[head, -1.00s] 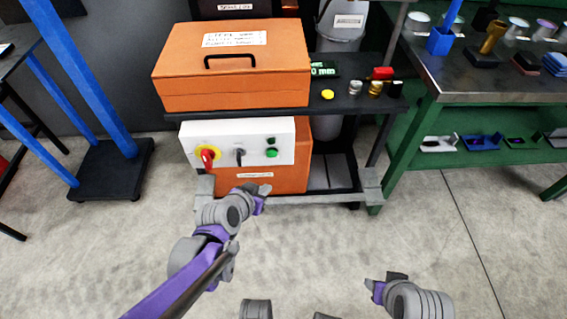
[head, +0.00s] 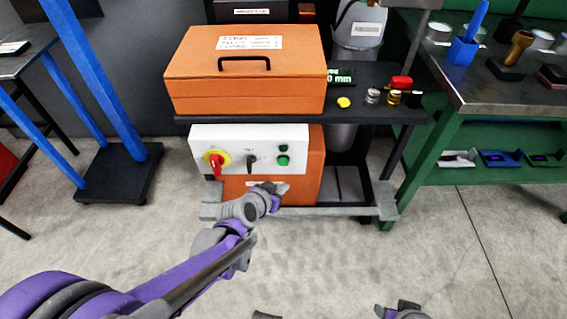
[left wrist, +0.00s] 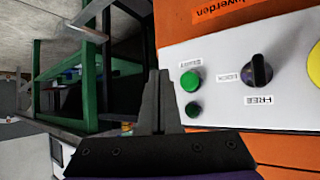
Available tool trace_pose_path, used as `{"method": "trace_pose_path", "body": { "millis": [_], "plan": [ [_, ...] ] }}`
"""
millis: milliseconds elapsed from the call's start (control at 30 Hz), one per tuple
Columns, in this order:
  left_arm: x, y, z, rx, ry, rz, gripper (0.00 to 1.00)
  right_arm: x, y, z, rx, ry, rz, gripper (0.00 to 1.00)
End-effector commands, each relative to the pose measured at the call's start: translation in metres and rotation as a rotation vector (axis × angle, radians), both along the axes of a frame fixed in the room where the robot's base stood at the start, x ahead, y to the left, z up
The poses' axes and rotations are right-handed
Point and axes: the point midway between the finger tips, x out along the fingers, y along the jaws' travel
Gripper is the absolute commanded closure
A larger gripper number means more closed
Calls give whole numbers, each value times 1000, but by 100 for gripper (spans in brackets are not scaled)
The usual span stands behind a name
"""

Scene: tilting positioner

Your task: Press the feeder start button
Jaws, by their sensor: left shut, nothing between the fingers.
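The white control panel (head: 225,138) is on the front of the orange cabinet. The small label by the bright button is hard to read. My left gripper (head: 283,188) is shut and empty, below the buttons and apart from them. My right gripper (head: 396,308) is partly cut off at the bottom edge.
An orange case (head: 245,80) stands on the dark shelf above the panel. A yellow button (head: 343,102) and a red-topped part (head: 402,82) are to its right. A grey rail (head: 340,211) crosses below the cabinet. A green workbench (head: 440,140) stands right; the front floor is clear.

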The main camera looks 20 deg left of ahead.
Motion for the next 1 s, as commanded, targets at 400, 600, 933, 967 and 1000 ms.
{"method": "trace_pose_path", "body": {
  "millis": [400, 600, 933, 967, 1000],
  "plan": [
    [50, 14, 0, 0, 1, 0, 100, 1, 0, -4, 0, 1, 0, 50],
    [57, 16, 0, 0, 1, -1, 100, 1, 0, -4, 0, 1, 0, 50],
    [57, 16, 0, 0, 1, -1, 100, 1, 0, -4, 0, 1, 0, 50],
    [57, 16, 0, 0, 1, -1, 100, 1, 0, -4, 0, 1, 0, 50],
    [57, 16, 0, 0, 1, -1, 100, 1, 0, -4, 0, 1, 0, 50]
  ]
}}
